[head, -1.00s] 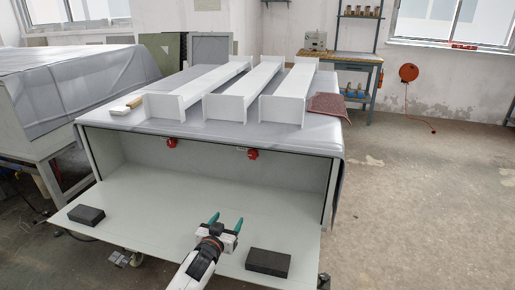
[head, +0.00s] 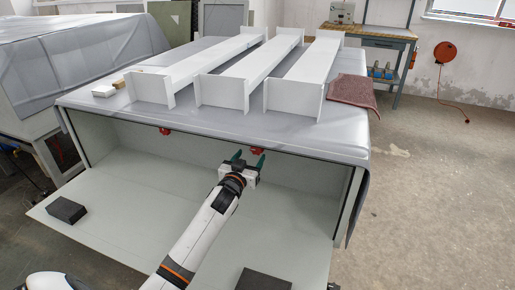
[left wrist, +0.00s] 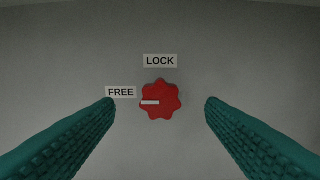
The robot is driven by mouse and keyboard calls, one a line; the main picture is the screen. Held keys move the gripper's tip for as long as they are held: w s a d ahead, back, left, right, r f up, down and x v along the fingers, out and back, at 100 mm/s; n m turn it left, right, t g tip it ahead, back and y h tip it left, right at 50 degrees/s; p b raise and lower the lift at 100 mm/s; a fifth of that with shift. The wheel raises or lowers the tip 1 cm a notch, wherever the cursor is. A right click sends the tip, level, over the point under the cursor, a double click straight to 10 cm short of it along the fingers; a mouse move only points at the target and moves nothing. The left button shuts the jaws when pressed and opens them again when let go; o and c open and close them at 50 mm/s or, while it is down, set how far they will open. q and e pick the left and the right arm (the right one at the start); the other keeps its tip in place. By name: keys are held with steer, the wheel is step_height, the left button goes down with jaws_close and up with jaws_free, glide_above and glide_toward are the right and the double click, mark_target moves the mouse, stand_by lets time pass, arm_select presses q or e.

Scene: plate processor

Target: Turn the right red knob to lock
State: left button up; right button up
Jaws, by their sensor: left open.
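The right red knob (head: 257,151) sits under the front top edge of the machine, partly behind my left gripper's fingers. In the left wrist view the red knob (left wrist: 161,100) is lobed, with a white pointer turned left toward the FREE label (left wrist: 120,92). The LOCK label (left wrist: 160,61) is above it. My left gripper (head: 248,158) is open in front of this knob, and its green fingers (left wrist: 160,112) stand on either side of it, apart from it. The left red knob (head: 165,131) is further left. My right gripper is not in view.
White beams (head: 249,68) lie on the covered machine top (head: 180,118). The lowered front panel (head: 130,205) holds a black block at left (head: 67,210) and another at front right (head: 263,280). A brown cloth (head: 351,90) lies at the top's right end.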

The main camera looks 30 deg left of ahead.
mark_target(256, 149)
arm_select(q)
steer(key=b+x, duration=0.1)
steer(key=x, duration=0.5)
steer(key=shift+f, duration=0.1)
steer(key=shift+w+a, duration=0.1)
steer(key=shift+w, duration=0.45)
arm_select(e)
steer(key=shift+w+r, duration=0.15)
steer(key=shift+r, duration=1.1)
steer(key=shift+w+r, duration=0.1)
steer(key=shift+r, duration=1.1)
arm_select(q)
steer(key=c, duration=1)
steer(key=shift+o, duration=0.2)
